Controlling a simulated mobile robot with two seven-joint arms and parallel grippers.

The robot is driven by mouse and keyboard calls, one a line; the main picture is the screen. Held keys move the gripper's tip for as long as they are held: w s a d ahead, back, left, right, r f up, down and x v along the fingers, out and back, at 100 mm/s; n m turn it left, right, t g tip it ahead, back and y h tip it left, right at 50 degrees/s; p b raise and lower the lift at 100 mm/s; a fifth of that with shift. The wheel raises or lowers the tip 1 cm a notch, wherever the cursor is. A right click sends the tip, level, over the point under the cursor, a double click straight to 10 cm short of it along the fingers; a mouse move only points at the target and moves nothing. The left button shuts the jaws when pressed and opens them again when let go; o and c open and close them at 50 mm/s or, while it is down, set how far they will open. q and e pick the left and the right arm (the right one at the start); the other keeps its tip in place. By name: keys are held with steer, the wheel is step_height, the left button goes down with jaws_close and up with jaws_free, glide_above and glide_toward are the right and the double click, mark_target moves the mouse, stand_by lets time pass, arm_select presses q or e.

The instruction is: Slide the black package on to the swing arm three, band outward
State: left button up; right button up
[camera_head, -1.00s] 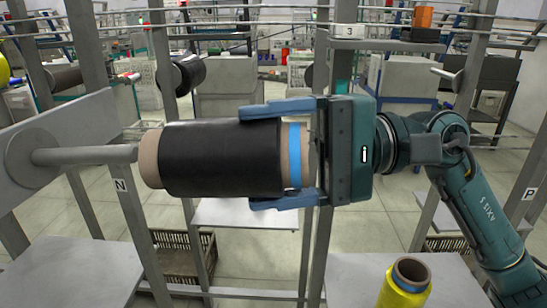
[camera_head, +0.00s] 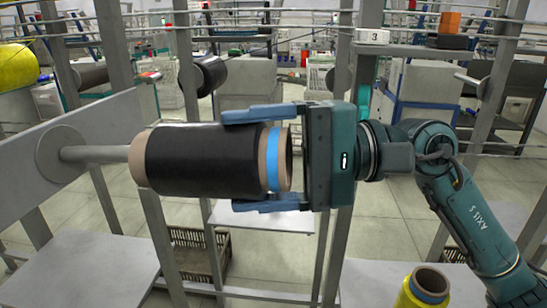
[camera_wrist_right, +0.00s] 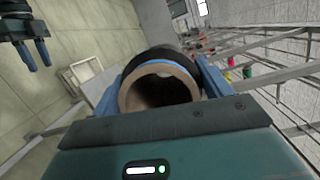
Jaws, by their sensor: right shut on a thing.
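The black package (camera_head: 205,160) is a black roll on a brown tube, held level. Its blue band (camera_head: 273,159) is at the right end, away from the mounting plate. My right gripper (camera_head: 263,161) is shut on that end, one finger above and one below. The swing arm's grey peg (camera_head: 95,154) runs from a round disc on the left in line with the tube and meets its left end. Less peg shows than before; its tip is hidden. The right wrist view shows the hollow tube end (camera_wrist_right: 160,90). My left gripper (camera_wrist_right: 33,55) is there at upper left, fingers apart and empty.
A number 3 label (camera_head: 374,36) is on the rail above my right gripper. A yellow package (camera_head: 425,288) stands at the lower right. Grey posts and a crate (camera_head: 198,252) are behind and below. A grey panel (camera_head: 85,274) lies at lower left.

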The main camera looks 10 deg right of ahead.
steer(key=shift+w+a, duration=0.35)
steer(key=shift+a, duration=0.5)
steer(key=shift+w+a+f+b, duration=0.1)
steer(key=shift+w+a, duration=0.25)
steer(key=shift+a, duration=0.6)
steer(key=shift+w+a+f+b, duration=0.15)
steer(key=shift+w+a, duration=0.2)
steer(key=shift+a, duration=0.55)
steer(key=shift+w+a+f+b, duration=0.1)
steer(key=shift+w+a, duration=0.25)
steer(key=shift+a, duration=0.7)
steer(key=shift+w+a+f+b, duration=0.15)
steer(key=shift+w+a, duration=0.25)
steer(key=shift+a, duration=0.6)
steer(key=shift+w+a+b, duration=0.2)
steer(key=shift+w+a, duration=0.15)
steer(key=shift+a, duration=0.6)
steer(key=shift+f+b, duration=0.5)
steer(key=shift+b, duration=0.35)
